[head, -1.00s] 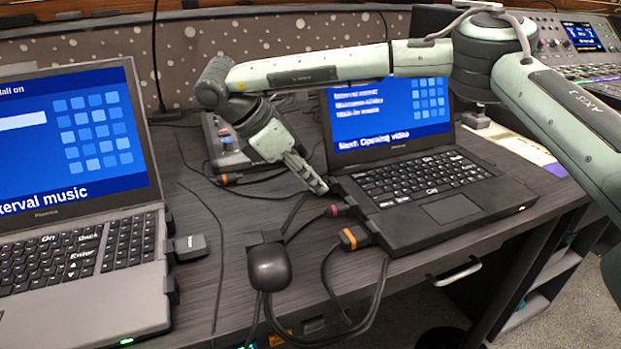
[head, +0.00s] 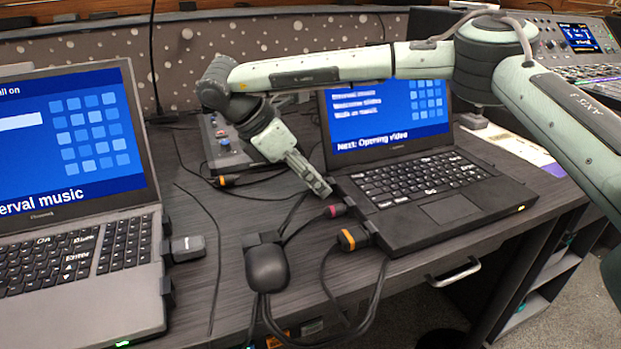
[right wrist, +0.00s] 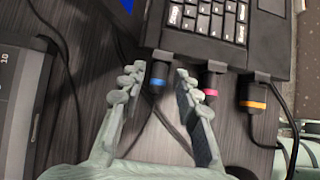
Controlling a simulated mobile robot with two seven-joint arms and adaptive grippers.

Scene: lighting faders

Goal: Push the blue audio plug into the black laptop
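The black laptop (head: 450,208) stands open on the desk, and its near left edge also shows in the right wrist view (right wrist: 205,47). The blue audio plug (right wrist: 157,80) is a dark plug with a blue ring at a block on that edge. How deep it sits I cannot tell. In the head view my gripper hides it. My right gripper (right wrist: 157,82) is open, its fingers on either side of the blue plug with gaps showing. In the head view the right gripper (head: 320,187) points down at the laptop's left side. My left gripper is not in view.
A pink-ringed plug (right wrist: 210,82) is close beside my right finger, with an orange-ringed plug (right wrist: 253,98) beyond it. A black cable hub (head: 267,266) lies in front. A grey laptop (head: 70,290) with a dark dongle (head: 188,248) stands left. Cables cross the desk between.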

